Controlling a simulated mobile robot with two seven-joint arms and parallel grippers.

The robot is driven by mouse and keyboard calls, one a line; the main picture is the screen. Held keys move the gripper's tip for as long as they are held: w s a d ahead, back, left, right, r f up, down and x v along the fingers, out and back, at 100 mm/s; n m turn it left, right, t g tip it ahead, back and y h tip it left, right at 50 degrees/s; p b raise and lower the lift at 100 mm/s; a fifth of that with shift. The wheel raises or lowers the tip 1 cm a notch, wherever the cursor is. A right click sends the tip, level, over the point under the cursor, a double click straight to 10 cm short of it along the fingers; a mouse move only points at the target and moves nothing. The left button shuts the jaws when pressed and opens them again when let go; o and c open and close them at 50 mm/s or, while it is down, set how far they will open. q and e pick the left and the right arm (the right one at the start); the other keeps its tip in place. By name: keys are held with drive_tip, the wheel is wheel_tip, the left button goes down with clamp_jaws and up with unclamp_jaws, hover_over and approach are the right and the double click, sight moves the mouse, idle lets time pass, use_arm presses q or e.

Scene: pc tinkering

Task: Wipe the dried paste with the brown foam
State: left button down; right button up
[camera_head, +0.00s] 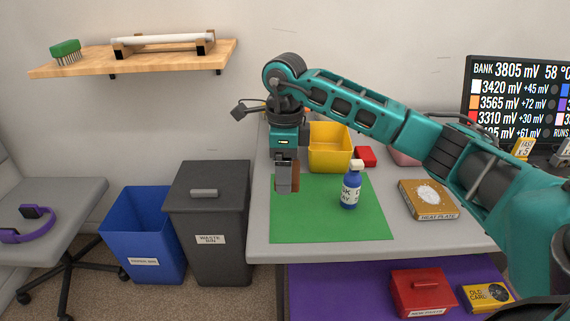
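A brown block that looks like the brown foam (295,178) is in my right gripper (285,185). The fingers point down and hide part of the foam. They hold it over the left part of the green mat (310,222); I cannot tell whether it touches the mat. The heat plate (408,197) lies on the table to the right of the mat, with a label on its front side. A white patch, likely the dried paste (428,193), is on its top. My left gripper is not in view.
A blue bottle with a white cap (350,187) stands on the mat between the foam and the heat plate. A yellow bin (330,147) and a small red block (366,156) are behind. The mat's front is clear. A dark waste bin (208,215) stands left of the table.

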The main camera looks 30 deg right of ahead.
drive_tip(key=b, duration=0.2)
hover_over(285, 218)
drive_tip(key=shift+f, duration=2.1)
drive_tip(key=o, duration=0.8)
drive_tip(key=shift+c, duration=0.2)
drive_tip(key=shift+f+b, duration=0.25)
drive_tip(key=shift+b, duration=0.05)
drive_tip(key=shift+f+b, duration=1.8)
drive_tip(key=shift+f, duration=1.2)
drive_tip(key=c, duration=1)
